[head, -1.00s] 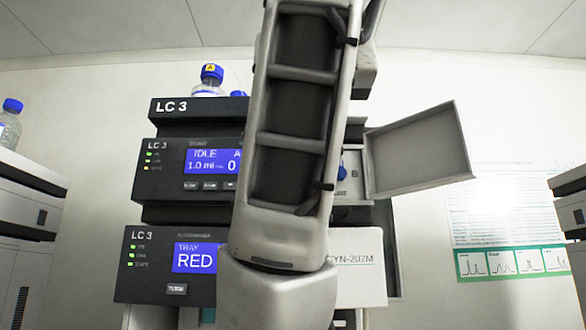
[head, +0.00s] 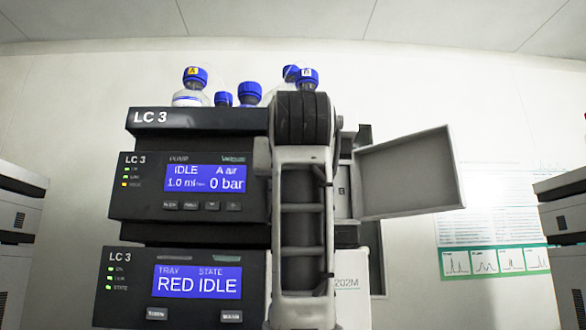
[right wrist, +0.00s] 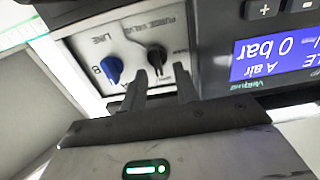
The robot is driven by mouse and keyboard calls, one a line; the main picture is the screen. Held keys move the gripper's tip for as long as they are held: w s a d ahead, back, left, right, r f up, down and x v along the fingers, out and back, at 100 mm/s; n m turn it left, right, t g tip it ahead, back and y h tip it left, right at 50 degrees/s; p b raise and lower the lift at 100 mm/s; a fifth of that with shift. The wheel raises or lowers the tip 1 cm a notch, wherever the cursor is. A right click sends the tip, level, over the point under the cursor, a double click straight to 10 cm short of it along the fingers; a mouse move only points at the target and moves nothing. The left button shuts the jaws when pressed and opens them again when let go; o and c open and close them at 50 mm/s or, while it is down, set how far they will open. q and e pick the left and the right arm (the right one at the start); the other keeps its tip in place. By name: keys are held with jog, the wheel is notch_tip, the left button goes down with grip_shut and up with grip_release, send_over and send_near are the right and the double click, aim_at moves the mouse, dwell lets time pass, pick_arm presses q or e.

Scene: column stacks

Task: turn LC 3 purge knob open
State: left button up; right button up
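The LC 3 pump module (head: 150,199) shows IDLE, A air and 0 bar on its blue display (head: 205,179). Its side door (head: 410,175) stands open to the right. In the right wrist view, which is upside down, the black purge valve knob (right wrist: 157,57) sits on a light panel beside the blue line knob (right wrist: 111,69). My right gripper (right wrist: 160,76) is open, its two dark fingers apart just in front of the purge knob, one toward each side. Contact cannot be told. In the head view my arm hides the purge knob and the gripper. My left gripper is not in view.
Blue-capped bottles (head: 249,94) stand on top of the LC 3 stack. The module below (head: 125,285) shows RED IDLE. Other instrument stacks stand at the far left (head: 20,215) and right (head: 565,215). A poster (head: 495,260) hangs on the wall.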

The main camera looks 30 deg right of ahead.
jog(key=shift+w+d, duration=0.1)
grip_shut()
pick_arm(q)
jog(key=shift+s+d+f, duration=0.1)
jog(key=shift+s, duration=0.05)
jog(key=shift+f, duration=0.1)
pick_arm(e)
jog(key=shift+n, duration=0.4)
pick_arm(q)
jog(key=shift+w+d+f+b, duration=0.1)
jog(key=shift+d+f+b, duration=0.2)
jog(key=shift+b, duration=0.65)
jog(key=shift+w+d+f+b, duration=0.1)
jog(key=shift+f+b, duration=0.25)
jog(key=shift+b, duration=0.55)
pick_arm(e)
jog(key=shift+w+a+f+n, duration=0.1)
jog(key=shift+a+f+n, duration=0.15)
jog(key=shift+n, duration=2.35)
jog(key=shift+w+a+f+n, duration=0.15)
jog(key=shift+a+f+n, duration=0.05)
jog(key=shift+n, duration=2.4)
jog(key=shift+w+a+f+n, duration=0.1)
jog(key=shift+a+f+n, duration=0.15)
jog(key=shift+n, duration=2.35)
